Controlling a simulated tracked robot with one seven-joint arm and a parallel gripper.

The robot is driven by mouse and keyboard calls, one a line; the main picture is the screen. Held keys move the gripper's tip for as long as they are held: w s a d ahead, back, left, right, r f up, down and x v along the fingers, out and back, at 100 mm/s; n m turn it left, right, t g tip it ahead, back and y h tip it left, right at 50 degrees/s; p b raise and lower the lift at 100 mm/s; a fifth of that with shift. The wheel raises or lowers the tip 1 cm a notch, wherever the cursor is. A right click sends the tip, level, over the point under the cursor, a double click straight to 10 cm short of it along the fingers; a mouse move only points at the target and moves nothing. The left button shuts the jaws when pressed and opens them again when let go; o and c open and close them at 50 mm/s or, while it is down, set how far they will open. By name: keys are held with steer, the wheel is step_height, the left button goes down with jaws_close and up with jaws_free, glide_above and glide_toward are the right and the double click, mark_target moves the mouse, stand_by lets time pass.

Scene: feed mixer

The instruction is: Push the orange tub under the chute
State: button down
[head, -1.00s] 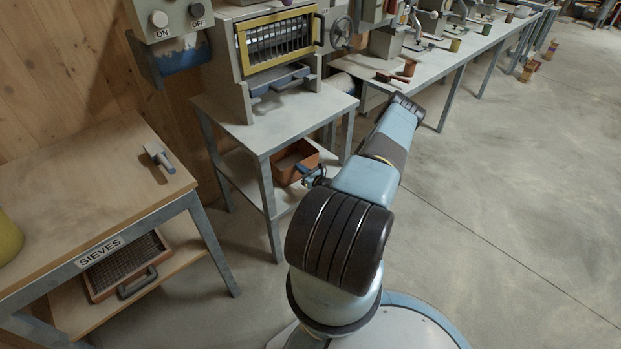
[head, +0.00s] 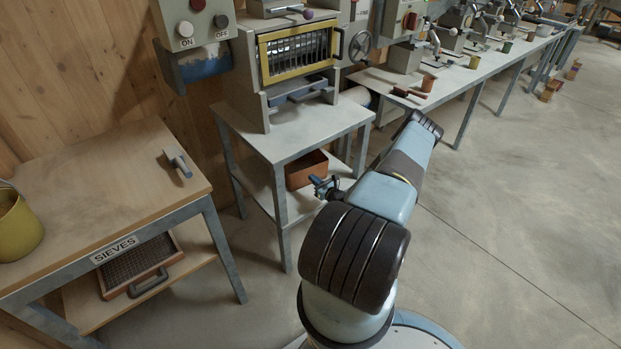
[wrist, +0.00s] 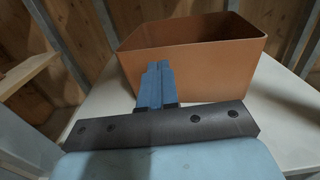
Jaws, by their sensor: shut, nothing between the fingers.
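The orange tub (head: 307,171) stands upright on the lower shelf of the mixer stand, below and a little behind the chute (head: 300,90) of the machine. It fills the upper part of the wrist view (wrist: 190,65), with its open top and near wall showing. My gripper (head: 318,181) is shut and empty at the tub's near side. In the wrist view its blue fingertips (wrist: 157,68) overlap the near wall of the tub; I cannot tell whether they touch it.
The lower shelf (wrist: 285,125) is bare around the tub. Stand legs (head: 281,215) rise at its corners. A sieve table (head: 110,200) stands to the left, and a long bench (head: 480,70) runs away at the right.

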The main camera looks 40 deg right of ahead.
steer(key=s+d, duration=0.1)
steer(key=s, duration=0.9)
